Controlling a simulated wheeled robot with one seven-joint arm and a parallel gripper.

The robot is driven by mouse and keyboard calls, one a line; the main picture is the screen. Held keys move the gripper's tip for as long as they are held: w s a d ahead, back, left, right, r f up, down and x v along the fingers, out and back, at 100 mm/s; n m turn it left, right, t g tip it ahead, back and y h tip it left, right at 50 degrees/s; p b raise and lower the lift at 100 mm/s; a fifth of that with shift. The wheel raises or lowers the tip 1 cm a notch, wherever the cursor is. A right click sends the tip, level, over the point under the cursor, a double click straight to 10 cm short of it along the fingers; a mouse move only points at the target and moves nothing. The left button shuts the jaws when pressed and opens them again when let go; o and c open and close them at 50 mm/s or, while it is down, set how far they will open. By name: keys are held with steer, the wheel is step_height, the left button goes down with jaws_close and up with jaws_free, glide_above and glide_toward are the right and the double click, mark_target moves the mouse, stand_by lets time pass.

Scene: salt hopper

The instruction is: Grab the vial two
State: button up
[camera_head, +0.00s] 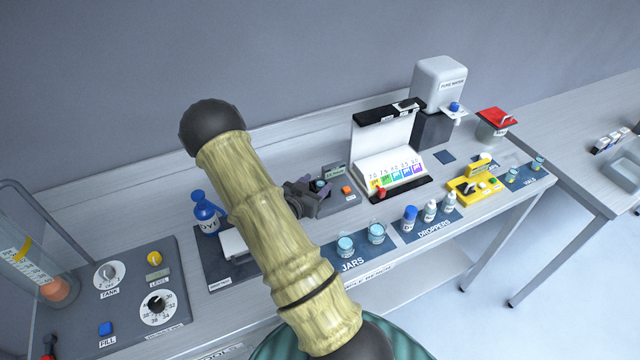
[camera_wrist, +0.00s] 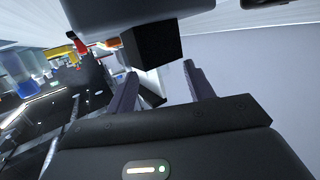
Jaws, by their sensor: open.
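Two small vials with bluish contents stand on a dark mat (camera_head: 530,174) at the right end of the bench in the head view. One is the nearer-left vial (camera_head: 513,174), the other the farther-right vial (camera_head: 537,163). I cannot read which of them is vial two. My gripper (camera_head: 306,194) is far to the left of them, beside a grey device (camera_head: 328,198) with an orange button; my arm partly hides this area. In the wrist view my gripper (camera_wrist: 162,88) has its two fingers apart with nothing held between them. No vial can be made out for sure there.
Between my gripper and the vials stand a colour chart stand (camera_head: 392,165), jars (camera_head: 376,233), droppers (camera_head: 430,211) and a yellow device (camera_head: 474,188). A water dispenser (camera_head: 438,90) and a red-lidded container (camera_head: 493,125) stand behind. A blue dye bottle (camera_head: 205,215) is at left.

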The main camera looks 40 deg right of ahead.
mark_target(318, 183)
steer(key=shift+w+d+f, duration=0.1)
steer(key=shift+d, duration=0.65)
steer(key=shift+a, duration=0.1)
steer(key=shift+a, duration=0.1)
steer(key=shift+c, duration=0.2)
steer(key=c, duration=1.1)
step_height(318, 183, up, 10)
steer(key=b, duration=0.1)
